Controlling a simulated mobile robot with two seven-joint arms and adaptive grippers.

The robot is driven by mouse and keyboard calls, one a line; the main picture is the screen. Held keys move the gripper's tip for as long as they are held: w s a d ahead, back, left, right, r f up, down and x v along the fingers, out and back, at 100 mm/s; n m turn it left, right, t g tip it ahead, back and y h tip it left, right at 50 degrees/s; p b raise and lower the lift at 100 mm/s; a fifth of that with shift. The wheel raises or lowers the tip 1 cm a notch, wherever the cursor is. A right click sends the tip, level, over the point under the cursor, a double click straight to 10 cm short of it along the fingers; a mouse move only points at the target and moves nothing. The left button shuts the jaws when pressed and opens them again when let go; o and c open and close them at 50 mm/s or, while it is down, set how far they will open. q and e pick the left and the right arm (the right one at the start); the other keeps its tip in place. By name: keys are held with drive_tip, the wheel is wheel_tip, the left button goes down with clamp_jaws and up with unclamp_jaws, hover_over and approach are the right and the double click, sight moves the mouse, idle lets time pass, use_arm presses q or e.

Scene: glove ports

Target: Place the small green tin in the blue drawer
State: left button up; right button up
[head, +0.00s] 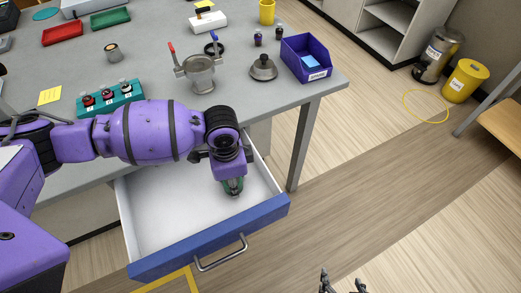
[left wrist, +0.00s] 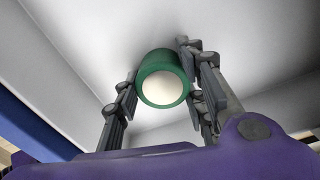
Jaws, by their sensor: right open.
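The small green tin (left wrist: 148,70), with a pale round end, is between the fingers of my left gripper (left wrist: 163,88), which looks shut on it from both sides. In the head view the left gripper (head: 232,182) points down inside the open blue drawer (head: 222,234), near its right side. The tin (head: 233,187) shows partly there, at the fingertips. I cannot tell whether it touches the drawer's white floor. My right gripper (head: 342,283) is open and empty at the bottom edge of the head view, over the floor.
The grey table (head: 155,75) is above the drawer. It holds a teal rack (head: 125,100), a metal vessel (head: 200,75), a grey lid-like piece (head: 263,70), a blue-purple bin (head: 305,60), and red (head: 62,34) and green trays (head: 110,18). The drawer's left part is empty.

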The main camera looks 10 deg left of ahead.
use_arm(q)
drive_tip(key=o, duration=0.4)
wheel_tip(320, 180, up, 12)
drive_tip(key=shift+r+p, duration=0.1)
drive_tip(key=shift+p, duration=0.45)
